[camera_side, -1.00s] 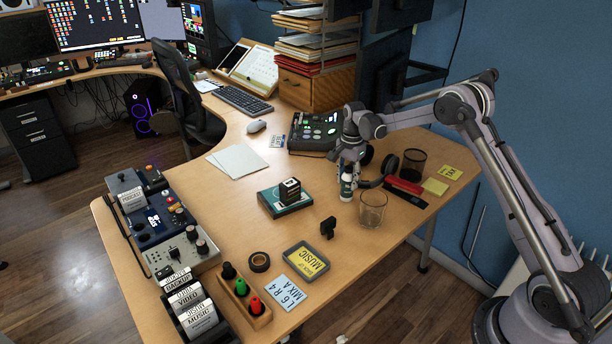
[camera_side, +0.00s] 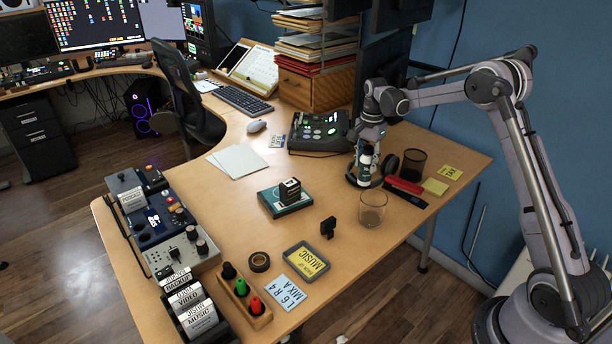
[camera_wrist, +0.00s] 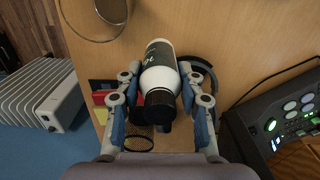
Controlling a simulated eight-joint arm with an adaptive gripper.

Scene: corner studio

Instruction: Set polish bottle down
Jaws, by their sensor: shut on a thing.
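The polish bottle (camera_wrist: 158,64) has a white body with a dark label and a black cap. In the wrist view it lies between the two fingers of my gripper (camera_wrist: 158,82), cap towards the camera. My gripper (camera_side: 367,146) is shut on it. In the side view the bottle (camera_side: 365,163) is upright below the wrist, in front of the headphones (camera_side: 390,163), whose band shows around its base. I cannot tell whether its base touches the desk (camera_side: 300,225).
A clear glass (camera_side: 372,209) stands just in front of the bottle. A black mesh cup (camera_side: 413,165), a red box (camera_side: 404,185) and yellow notes (camera_side: 435,187) are to the right. A control panel (camera_side: 318,131) is behind left. Bare desk lies to the left.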

